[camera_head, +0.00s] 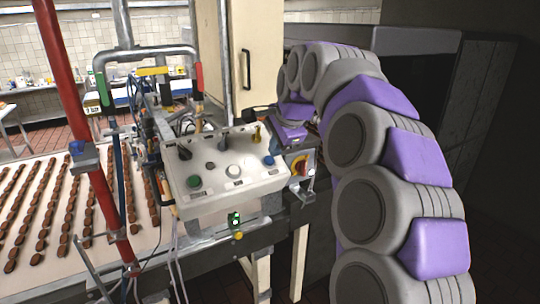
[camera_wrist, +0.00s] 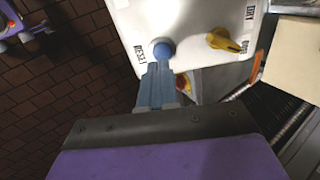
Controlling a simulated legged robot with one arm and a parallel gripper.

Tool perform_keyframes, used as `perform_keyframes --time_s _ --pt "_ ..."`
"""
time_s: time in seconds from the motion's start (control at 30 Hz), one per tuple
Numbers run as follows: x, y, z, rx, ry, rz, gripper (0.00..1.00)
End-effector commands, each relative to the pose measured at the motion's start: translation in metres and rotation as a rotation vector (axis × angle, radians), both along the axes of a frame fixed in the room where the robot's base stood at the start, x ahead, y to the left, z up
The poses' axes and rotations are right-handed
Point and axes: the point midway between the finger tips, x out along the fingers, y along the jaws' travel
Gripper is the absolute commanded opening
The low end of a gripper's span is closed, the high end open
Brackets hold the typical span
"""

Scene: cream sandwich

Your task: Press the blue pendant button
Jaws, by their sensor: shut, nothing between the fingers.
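The blue button (camera_head: 268,160) sits at the right end of the white control box (camera_head: 200,205). In the wrist view the blue button (camera_wrist: 163,50) is a round blue cap on the white panel, beside the printed word RESET. My gripper (camera_wrist: 160,66) is shut and empty, its light-blue fingers pointing at the button. The fingertips reach the button's lower edge in that view; I cannot tell whether they touch it. In the head view my purple wrist is just above and behind the box's right end, and the fingertips cannot be made out.
A yellow knob (camera_wrist: 226,41) sits right of the button in the wrist view. A green button (camera_head: 194,182) and a white button (camera_head: 233,171) are on the box's front. A red switch on yellow (camera_head: 301,166) is right of the box. A conveyor with biscuit rows (camera_head: 62,205) lies left.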

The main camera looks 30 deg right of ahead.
Motion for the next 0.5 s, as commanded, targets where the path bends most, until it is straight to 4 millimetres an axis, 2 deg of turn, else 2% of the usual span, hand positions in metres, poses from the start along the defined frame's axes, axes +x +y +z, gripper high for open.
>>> perform_keyframes --time_s 0.03,0.2,0.33,0.5 --pt "-0.006 0.0 0.012 -0.003 -0.008 -0.001 0.0" --pt "-0.023 -0.002 0.043 0.001 -0.007 0.001 0.0" --pt "-0.034 -0.007 0.061 0.003 -0.008 -0.002 0.0" --pt "-0.042 -0.003 0.074 0.003 -0.004 0.001 0.0"
